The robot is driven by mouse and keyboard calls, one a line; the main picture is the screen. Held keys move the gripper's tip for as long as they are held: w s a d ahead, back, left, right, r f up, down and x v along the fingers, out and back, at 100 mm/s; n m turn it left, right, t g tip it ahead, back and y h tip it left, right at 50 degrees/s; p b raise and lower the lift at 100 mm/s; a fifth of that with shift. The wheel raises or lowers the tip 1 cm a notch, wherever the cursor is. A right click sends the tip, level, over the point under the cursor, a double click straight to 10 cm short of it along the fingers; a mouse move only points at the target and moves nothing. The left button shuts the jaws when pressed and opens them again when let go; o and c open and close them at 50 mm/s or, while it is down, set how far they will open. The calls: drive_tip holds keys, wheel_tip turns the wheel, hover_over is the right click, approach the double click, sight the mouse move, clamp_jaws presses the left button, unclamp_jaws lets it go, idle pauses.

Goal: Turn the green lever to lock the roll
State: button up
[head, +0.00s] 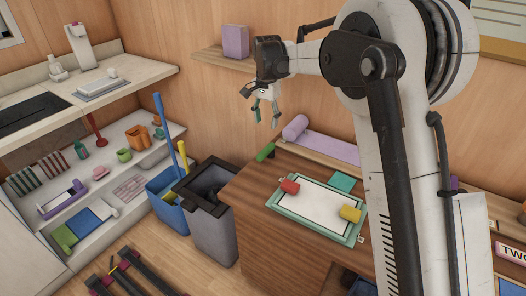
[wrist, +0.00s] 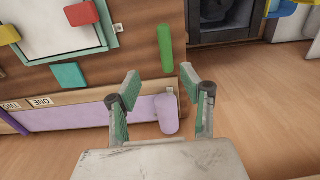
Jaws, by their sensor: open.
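The green lever (head: 265,152) sticks out from the left end of the wooden counter, beside the lavender roll (head: 295,127). In the wrist view the green lever (wrist: 165,48) lies above the space between my fingertips, and the roll (wrist: 168,115) shows between the fingers. A lavender sheet (head: 332,148) extends from the roll along the counter's back. My gripper (head: 266,117) is open and empty, in the air above the lever and roll, pointing down. Its two green-padded fingers (wrist: 159,78) are spread apart in the wrist view, touching neither.
A grey bin (head: 213,232) stands left of the counter. A shelf with a purple box (head: 235,41) is behind my gripper.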

sight(263, 152)
drive_tip(key=f, duration=0.5)
drive_tip(key=f+b, duration=0.1)
drive_tip(key=f, duration=0.4)
drive_tip(key=w+a+f, duration=0.1)
drive_tip(key=f, duration=0.4)
drive_tip(key=shift+f, duration=0.15)
clamp_jaws()
